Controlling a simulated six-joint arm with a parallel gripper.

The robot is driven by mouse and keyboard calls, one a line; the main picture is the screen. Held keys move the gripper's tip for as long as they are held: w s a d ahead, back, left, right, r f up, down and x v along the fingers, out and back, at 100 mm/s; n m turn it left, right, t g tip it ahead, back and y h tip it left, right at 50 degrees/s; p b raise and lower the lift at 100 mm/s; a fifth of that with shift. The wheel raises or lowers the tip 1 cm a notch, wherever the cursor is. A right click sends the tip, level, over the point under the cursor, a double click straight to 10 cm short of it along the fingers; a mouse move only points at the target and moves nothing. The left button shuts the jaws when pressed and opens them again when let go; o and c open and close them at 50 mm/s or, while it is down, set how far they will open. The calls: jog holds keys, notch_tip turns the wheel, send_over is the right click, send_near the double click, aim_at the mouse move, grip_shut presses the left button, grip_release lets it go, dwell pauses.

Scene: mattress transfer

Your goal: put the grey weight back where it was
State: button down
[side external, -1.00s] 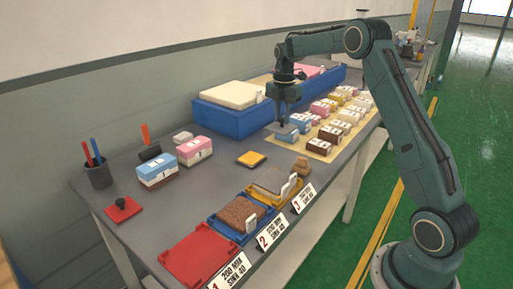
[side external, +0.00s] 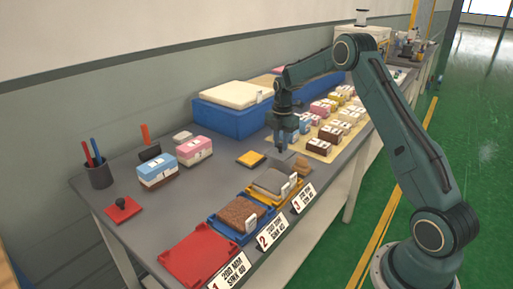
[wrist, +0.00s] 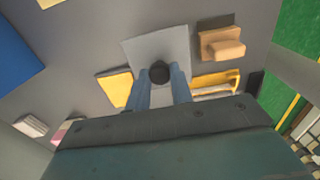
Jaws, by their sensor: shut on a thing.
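The grey weight is a flat square plate with a dark round knob; its plate (wrist: 150,49) fills the upper middle of the wrist view. My gripper (wrist: 160,86) is shut on the knob, with one blue-grey finger on each side. In the side external view my gripper (side external: 281,143) holds the grey weight (side external: 281,154) over the bench, behind the yellow tray (side external: 298,192). I cannot tell the exact gap beneath the plate.
A yellow pad (side external: 251,159) lies left of the weight, and a wooden block (wrist: 222,43) to its right in the wrist view. Blue (side external: 222,232) and red (side external: 196,258) trays line the front edge. A blue bin (side external: 230,121) stands behind. Small blocks crowd the tan mat (side external: 318,151).

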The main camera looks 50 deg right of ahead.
aim_at(281, 144)
jog(key=shift+f, duration=1.7)
jog(key=shift+f, duration=0.1)
jog(key=c, duration=1.2)
grip_release()
jog(key=shift+f, duration=0.1)
jog(key=shift+c, duration=0.2)
jog(key=shift+r, duration=0.2)
notch_tip(281, 144, up, 11)
jog(key=shift+r, duration=0.5)
